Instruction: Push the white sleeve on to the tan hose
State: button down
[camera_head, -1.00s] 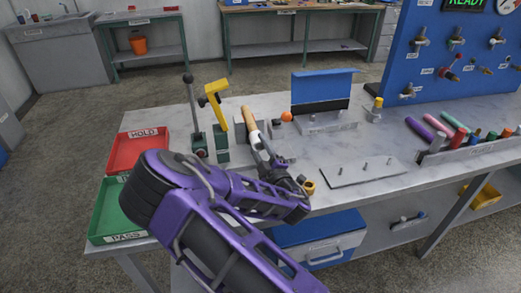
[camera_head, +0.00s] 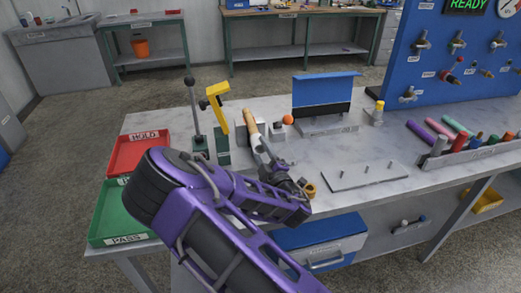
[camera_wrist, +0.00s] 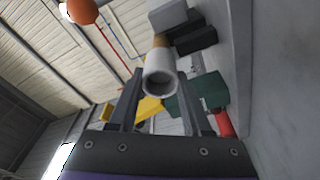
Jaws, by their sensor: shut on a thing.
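The tan hose (camera_head: 249,117) points up and away from a block on the bench. The white sleeve (camera_head: 255,139) lies in line with its near end. In the wrist view the open round end of the sleeve (camera_wrist: 159,82) faces the camera, with the tan hose (camera_wrist: 160,41) showing right behind it. My gripper (camera_wrist: 162,95) is shut on the sleeve, one finger on each side. In the head view my gripper (camera_head: 265,152) is partly hidden by my arm. How far the hose reaches into the sleeve cannot be seen.
A yellow-handled clamp (camera_head: 217,100) and a black-knobbed lever (camera_head: 191,100) stand just left of the hose. An orange ball (camera_head: 288,120) is to its right. A plate with pegs (camera_head: 365,173) lies farther right. Red (camera_head: 123,165) and green (camera_head: 103,221) trays are at left.

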aim_at(258, 142)
jog(key=shift+d+b+x, duration=0.2)
jog(key=shift+b+x, duration=0.7)
jog(key=shift+x, duration=0.6)
dwell(2.8)
jog(key=shift+w+a, duration=0.1)
jog(key=shift+w, duration=0.2)
jog(key=shift+c, duration=1.3)
grip_release()
jog(key=shift+w+f, duration=0.1)
jog(key=v, duration=1.7)
jog(key=shift+s, duration=0.3)
